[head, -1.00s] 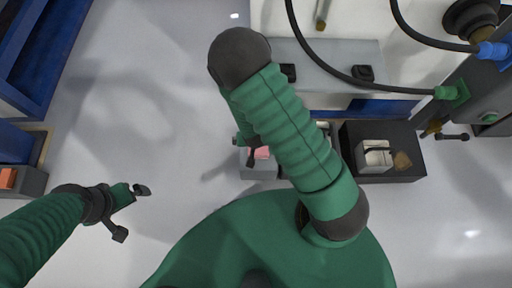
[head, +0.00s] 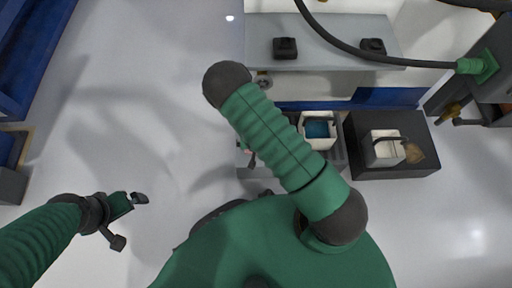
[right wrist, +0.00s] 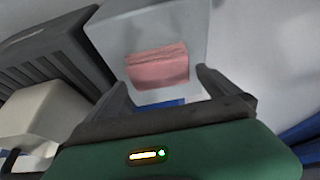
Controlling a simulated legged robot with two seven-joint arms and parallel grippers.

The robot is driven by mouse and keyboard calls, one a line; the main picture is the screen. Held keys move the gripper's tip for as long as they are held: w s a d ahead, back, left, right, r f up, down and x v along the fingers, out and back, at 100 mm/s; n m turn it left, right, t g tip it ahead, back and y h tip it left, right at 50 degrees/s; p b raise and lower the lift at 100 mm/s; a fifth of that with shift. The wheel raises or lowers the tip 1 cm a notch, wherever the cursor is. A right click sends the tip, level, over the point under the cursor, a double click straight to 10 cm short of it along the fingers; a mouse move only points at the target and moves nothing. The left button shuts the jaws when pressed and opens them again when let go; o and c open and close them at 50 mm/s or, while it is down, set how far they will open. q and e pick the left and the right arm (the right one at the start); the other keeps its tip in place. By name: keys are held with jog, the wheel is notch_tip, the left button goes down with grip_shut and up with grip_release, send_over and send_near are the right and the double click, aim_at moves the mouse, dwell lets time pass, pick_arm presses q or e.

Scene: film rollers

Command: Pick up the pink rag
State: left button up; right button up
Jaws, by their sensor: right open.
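The pink rag (right wrist: 158,68) lies folded on a pale grey block-like surface (right wrist: 115,40) in the right wrist view. My right gripper (right wrist: 163,88) is open, its two dark fingers on either side of the rag's near edge. The rag appears just beyond the fingertips; I cannot tell whether they touch it. In the head view my right forearm covers almost all of the rag and most of the right gripper. My left gripper (head: 129,220) is open and empty over bare floor at the left.
A white bucket with blue inside (head: 319,141) stands on a dark grey ribbed stand (head: 343,157). Right of it, a black box (head: 424,168) bears another white container (head: 383,150) and a brown item (head: 413,153). A grey bench (head: 335,48) lies beyond.

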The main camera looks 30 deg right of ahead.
jog(key=b+x, duration=0.1)
jog(key=x, duration=0.2)
jog(key=shift+s+f, duration=0.1)
jog(key=shift+f, duration=0.25)
jog(key=shift+r, duration=0.2)
jog(key=c, duration=1.1)
pick_arm(q)
jog(key=x, duration=0.2)
jog(key=shift+s+f, duration=0.2)
jog(key=shift+f, duration=0.15)
jog(key=shift+r, duration=0.1)
pick_arm(e)
jog(key=shift+r, duration=0.1)
